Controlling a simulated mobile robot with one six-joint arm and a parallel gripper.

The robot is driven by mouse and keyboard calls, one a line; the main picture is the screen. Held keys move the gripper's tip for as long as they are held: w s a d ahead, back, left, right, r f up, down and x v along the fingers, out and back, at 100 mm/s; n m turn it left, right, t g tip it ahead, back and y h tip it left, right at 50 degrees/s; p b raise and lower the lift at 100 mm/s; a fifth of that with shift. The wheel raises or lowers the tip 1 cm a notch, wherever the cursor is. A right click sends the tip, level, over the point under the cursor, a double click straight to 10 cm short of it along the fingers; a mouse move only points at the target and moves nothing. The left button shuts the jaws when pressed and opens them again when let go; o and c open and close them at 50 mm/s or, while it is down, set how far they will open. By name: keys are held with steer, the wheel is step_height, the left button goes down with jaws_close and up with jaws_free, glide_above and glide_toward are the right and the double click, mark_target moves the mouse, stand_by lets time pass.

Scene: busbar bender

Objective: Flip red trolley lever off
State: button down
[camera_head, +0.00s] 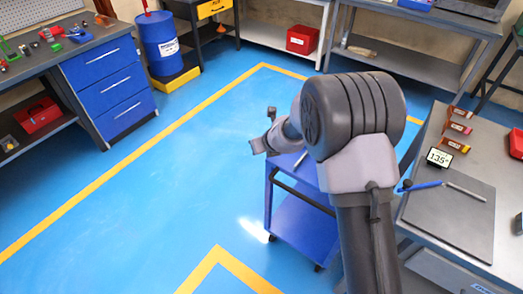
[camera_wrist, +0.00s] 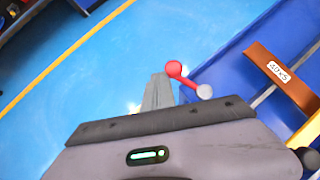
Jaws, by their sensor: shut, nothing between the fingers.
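The red lever (camera_wrist: 179,72) shows in the wrist view at the edge of the blue trolley (camera_wrist: 225,75). Its red arm slants down right to a pale grey round end (camera_wrist: 204,91). My gripper (camera_wrist: 159,78) is shut and empty, its grey fingertips just left of the lever. I cannot tell whether they touch it. In the head view, the blue trolley (camera_head: 296,232) stands on the floor behind my arm, which covers much of its top. The lever cannot be made out there.
A brown bar labelled 20x5 (camera_wrist: 285,78) lies across the trolley, right of the lever. A workbench (camera_head: 463,222) with a display reading 135 stands to the right. Blue floor (camera_head: 170,180) is clear to the left. A blue drum (camera_head: 160,45) stands at the back.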

steer(key=shift+w+a+p, duration=0.2)
steer(key=shift+w+p, duration=0.1)
steer(key=shift+w, duration=0.7)
